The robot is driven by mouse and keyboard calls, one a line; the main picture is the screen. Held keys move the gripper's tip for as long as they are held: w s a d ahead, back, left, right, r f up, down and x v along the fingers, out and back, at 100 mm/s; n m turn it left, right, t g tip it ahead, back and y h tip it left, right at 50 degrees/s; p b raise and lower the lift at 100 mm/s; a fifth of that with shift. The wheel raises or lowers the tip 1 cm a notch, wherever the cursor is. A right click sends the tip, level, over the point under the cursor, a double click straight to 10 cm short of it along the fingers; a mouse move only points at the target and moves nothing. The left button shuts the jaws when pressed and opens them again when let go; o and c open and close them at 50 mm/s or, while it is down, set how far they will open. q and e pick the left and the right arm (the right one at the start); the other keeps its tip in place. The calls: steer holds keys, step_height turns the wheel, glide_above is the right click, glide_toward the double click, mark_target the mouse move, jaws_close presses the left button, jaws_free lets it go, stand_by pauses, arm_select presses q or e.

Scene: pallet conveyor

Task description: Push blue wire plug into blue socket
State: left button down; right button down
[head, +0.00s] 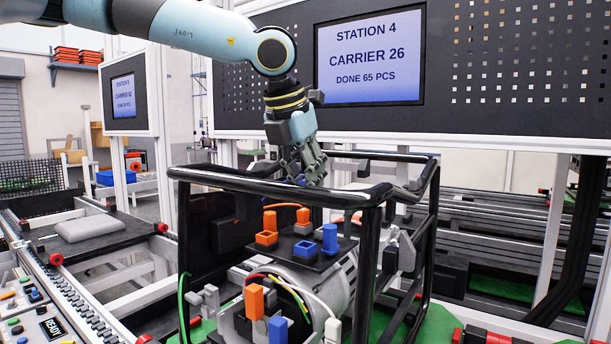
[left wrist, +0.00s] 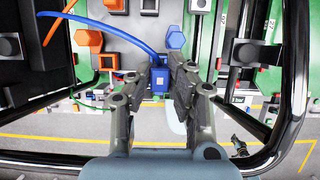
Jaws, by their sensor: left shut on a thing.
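My left gripper (head: 308,178) is above the black tube frame in the head view, pointing down. In the left wrist view its two fingers (left wrist: 168,92) are shut on the blue plug (left wrist: 159,82). A blue wire (left wrist: 105,28) curves from the plug to the upper left. The plug is held above the workpiece, apart from any socket. In the head view a blue socket (head: 304,249) with a dark opening sits on the black terminal plate, beside an upright blue block (head: 330,238). Its opening is not clearly seen in the left wrist view.
The black tube frame (head: 270,188) surrounds the workpiece. Orange sockets (head: 266,238) stand left of the blue one. An orange block (head: 254,300) and another blue block (head: 278,330) stand in front, near loose wires. A screen panel (head: 369,55) is behind.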

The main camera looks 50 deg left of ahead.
arm_select(q)
step_height(320, 180, down, 6)
steer(key=shift+r+b, duration=0.15)
steer(key=shift+b, duration=0.5)
steer(key=shift+f, duration=0.25)
steer(key=shift+b, duration=0.65)
